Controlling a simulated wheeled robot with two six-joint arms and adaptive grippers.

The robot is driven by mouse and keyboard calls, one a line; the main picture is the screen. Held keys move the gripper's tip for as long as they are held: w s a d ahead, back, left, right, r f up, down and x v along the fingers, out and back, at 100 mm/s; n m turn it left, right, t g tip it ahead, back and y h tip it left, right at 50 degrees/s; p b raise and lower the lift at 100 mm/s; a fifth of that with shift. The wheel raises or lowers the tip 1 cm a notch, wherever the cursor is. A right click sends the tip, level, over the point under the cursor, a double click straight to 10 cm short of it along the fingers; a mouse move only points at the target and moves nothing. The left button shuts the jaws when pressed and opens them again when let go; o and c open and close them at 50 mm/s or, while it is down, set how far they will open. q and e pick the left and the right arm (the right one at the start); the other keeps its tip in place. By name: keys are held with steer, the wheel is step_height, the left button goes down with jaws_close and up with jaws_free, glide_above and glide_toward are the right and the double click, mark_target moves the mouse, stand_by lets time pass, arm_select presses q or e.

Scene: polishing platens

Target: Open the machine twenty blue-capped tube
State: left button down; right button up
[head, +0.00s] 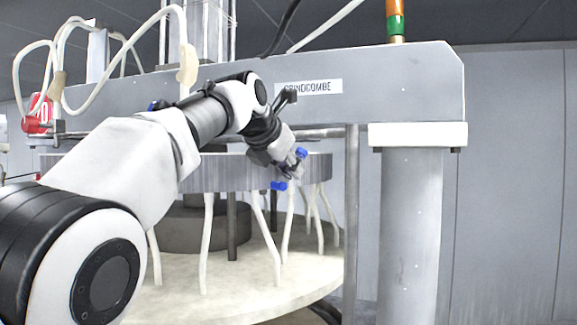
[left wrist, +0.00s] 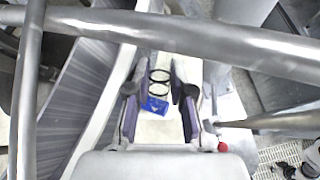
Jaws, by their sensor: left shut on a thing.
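My left gripper (head: 291,170) is at the front right rim of the grey round platen (head: 225,172). Blue parts show beside its fingers: a blue cap (head: 278,186) low at the rim and another blue piece (head: 301,152) just above. In the left wrist view my left gripper (left wrist: 160,92) has its fingers on either side of a blue cap (left wrist: 155,105) with dark rings, and is shut on it. Its tube is mostly hidden by the fingers. Several white tubes (head: 207,240) hang from the platen. My right gripper is not in view.
A grey overhead beam (head: 380,85) with a name plate (head: 308,87) spans above the platen. A thick column (head: 410,220) stands at right, and a thin post (head: 351,220) is nearer the gripper. A pale round table (head: 180,295) lies below.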

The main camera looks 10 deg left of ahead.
arm_select(q)
steer(key=shift+w+f, duration=0.1)
steer(key=shift+f, duration=0.5)
steer(key=c, duration=1.3)
jaws_free()
steer(key=shift+w, duration=0.4)
steer(key=shift+s+r, duration=0.35)
